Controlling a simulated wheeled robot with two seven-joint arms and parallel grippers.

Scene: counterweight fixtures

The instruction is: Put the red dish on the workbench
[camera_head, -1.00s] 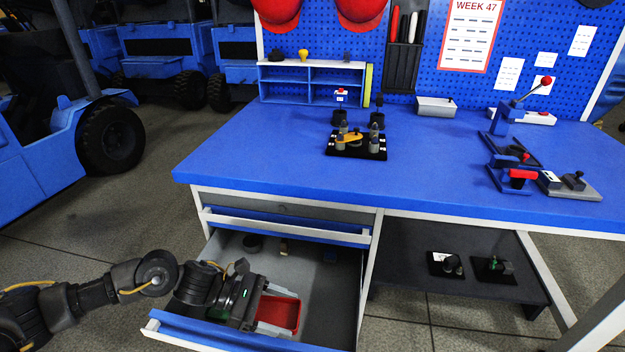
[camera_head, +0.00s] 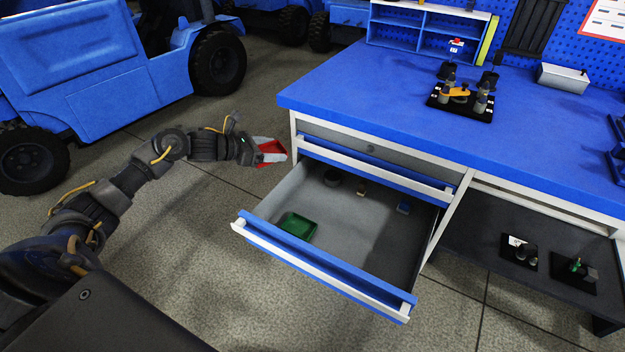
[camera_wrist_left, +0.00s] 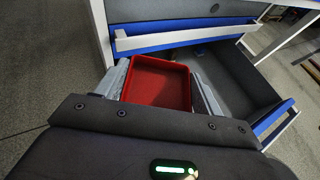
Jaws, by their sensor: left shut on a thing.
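The red dish (camera_head: 271,151) is held by my left gripper (camera_head: 262,151), left of the workbench's front corner and outside the open drawer. In the left wrist view the red dish (camera_wrist_left: 158,84) sits between the two fingers of my left gripper (camera_wrist_left: 160,80), which are shut on it. The workbench (camera_head: 365,100) has a blue top, higher than the dish, with much bare surface at its left end. My right gripper does not show.
The open drawer (camera_head: 345,230) juts out below the top and holds a green dish (camera_head: 298,226) and a few small items. A black fixture plate (camera_head: 462,100) stands on the bench. A blue shelf unit (camera_head: 425,32) is behind. A blue vehicle (camera_head: 105,65) stands left.

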